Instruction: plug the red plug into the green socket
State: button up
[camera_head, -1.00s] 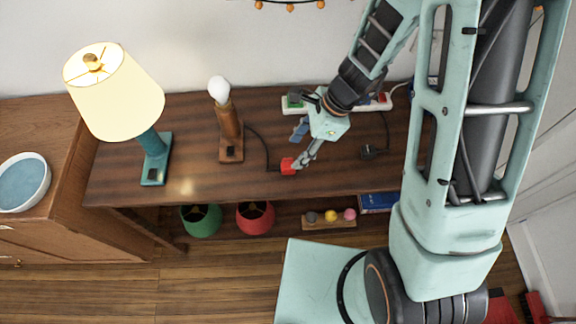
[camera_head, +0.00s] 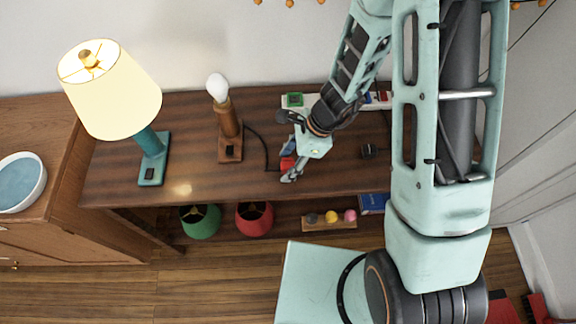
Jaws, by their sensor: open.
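The red plug (camera_head: 287,163) lies on the wooden table, at the end of a dark cord that runs from the wooden bulb lamp (camera_head: 229,130). My gripper (camera_head: 287,165) is open at the plug, with its fingers partly covering it. I cannot tell whether the fingers are around the plug or above it. The green socket (camera_head: 295,100) is at the left end of a white power strip (camera_head: 314,101) at the back of the table. My arm hides the strip's middle.
A lit lamp with a teal base (camera_head: 153,161) stands at the left. A black plug (camera_head: 368,151) lies right of my gripper. Under the table are a green shade (camera_head: 200,222), a red shade (camera_head: 255,219), a board with colored balls (camera_head: 329,224) and a blue book (camera_head: 374,203).

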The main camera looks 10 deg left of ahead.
dwell(0.3)
jog(key=c, duration=1.2)
jog(key=shift+o, duration=0.2)
jog(key=shift+r, duration=0.1)
